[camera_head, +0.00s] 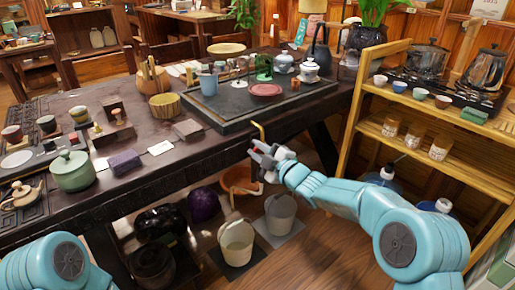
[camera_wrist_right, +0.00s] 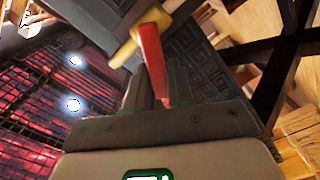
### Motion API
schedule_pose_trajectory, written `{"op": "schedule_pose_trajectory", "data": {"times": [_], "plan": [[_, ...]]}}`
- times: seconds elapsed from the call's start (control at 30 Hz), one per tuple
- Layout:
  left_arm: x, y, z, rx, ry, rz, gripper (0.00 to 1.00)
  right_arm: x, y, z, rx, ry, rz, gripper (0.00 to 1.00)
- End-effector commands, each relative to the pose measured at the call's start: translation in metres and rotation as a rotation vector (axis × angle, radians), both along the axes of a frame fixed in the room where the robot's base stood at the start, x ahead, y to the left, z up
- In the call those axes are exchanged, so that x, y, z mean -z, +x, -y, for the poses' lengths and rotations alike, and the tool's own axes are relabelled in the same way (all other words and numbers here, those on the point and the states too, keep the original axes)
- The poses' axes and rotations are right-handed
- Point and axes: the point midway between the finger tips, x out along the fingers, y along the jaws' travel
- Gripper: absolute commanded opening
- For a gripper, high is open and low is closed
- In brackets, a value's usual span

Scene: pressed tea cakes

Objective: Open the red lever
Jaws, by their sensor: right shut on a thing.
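The red lever (camera_wrist_right: 152,62) shows in the right wrist view, between the two fingers of my right gripper (camera_wrist_right: 157,92). It joins a brass-coloured fitting (camera_wrist_right: 124,52) just beyond the fingertips. In the head view my right gripper (camera_head: 262,160) is at the front edge of the dark table, just under a thin bent brass pipe (camera_head: 260,131). It is shut on the red lever. The gripper mostly hides the lever in the head view. My left gripper is out of view; only part of my left arm shows at the lower left.
A dark tea tray (camera_head: 232,122) with cups and pots lies on the table above the gripper. Two pale buckets (camera_head: 236,243) (camera_head: 280,214) stand on the floor below.

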Motion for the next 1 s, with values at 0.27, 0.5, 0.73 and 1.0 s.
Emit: {"op": "schedule_pose_trajectory", "data": {"times": [0.27, 0.5, 0.73, 1.0], "plan": [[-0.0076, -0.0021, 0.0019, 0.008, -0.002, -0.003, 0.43, -0.0031, 0.0014, 0.0024, 0.001, 0.069, -0.051, 0.0], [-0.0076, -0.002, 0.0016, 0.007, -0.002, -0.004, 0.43, -0.0034, 0.0015, 0.0024, 0.001, 0.068, -0.049, 0.43], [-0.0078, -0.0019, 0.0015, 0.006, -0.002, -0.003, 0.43, -0.005, 0.0019, 0.0033, 0.003, 0.069, -0.047, 0.43], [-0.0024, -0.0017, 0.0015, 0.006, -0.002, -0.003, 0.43, -0.0029, 0.0019, 0.0034, 0.005, 0.047, -0.027, 0.43]]}}
